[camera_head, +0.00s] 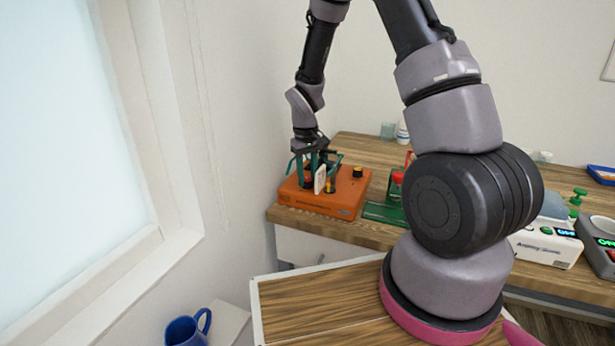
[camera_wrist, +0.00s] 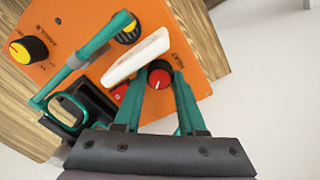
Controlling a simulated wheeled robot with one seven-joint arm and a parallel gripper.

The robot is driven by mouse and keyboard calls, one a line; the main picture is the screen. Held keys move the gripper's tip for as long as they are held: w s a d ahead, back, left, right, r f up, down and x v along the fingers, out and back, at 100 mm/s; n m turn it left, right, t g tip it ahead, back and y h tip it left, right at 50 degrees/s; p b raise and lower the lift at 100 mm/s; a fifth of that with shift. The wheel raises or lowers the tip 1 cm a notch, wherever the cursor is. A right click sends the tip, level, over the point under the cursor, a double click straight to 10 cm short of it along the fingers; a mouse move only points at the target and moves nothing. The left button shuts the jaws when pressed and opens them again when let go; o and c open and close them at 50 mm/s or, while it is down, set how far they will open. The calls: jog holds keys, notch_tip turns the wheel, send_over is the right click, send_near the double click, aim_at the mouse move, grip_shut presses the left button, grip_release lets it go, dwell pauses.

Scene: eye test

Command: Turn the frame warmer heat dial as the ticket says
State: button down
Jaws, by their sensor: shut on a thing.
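The orange frame warmer (camera_head: 335,201) sits at the left end of the wooden counter; its top also shows in the wrist view (camera_wrist: 85,25). The heat dial (camera_wrist: 160,78) is round and dark with a red cap, beside the word HEAT. My gripper (camera_wrist: 160,82) has its teal fingers on either side of this dial and is shut on it. In the head view my gripper (camera_head: 308,182) reaches down onto the warmer's left part. A white upright plate (camera_wrist: 135,57) stands close by and partly covers the dial's surroundings. The dial's scale is hidden, and I see no readable ticket.
A yellow-capped ANGLE dial (camera_wrist: 30,49) and another black-and-yellow dial (camera_wrist: 127,30) share the panel. A teal bar (camera_wrist: 85,55) crosses close to my fingers. A green stand (camera_head: 384,212) is right of the warmer. A blue mug (camera_head: 184,331) stands low in front.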

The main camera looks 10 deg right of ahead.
aim_at(306, 180)
jog(key=shift+m, duration=0.5)
jog(key=shift+c, duration=2.4)
grip_release()
jog(key=shift+r, duration=0.1)
notch_tip(306, 180, up, 11)
jog(key=shift+a, duration=0.15)
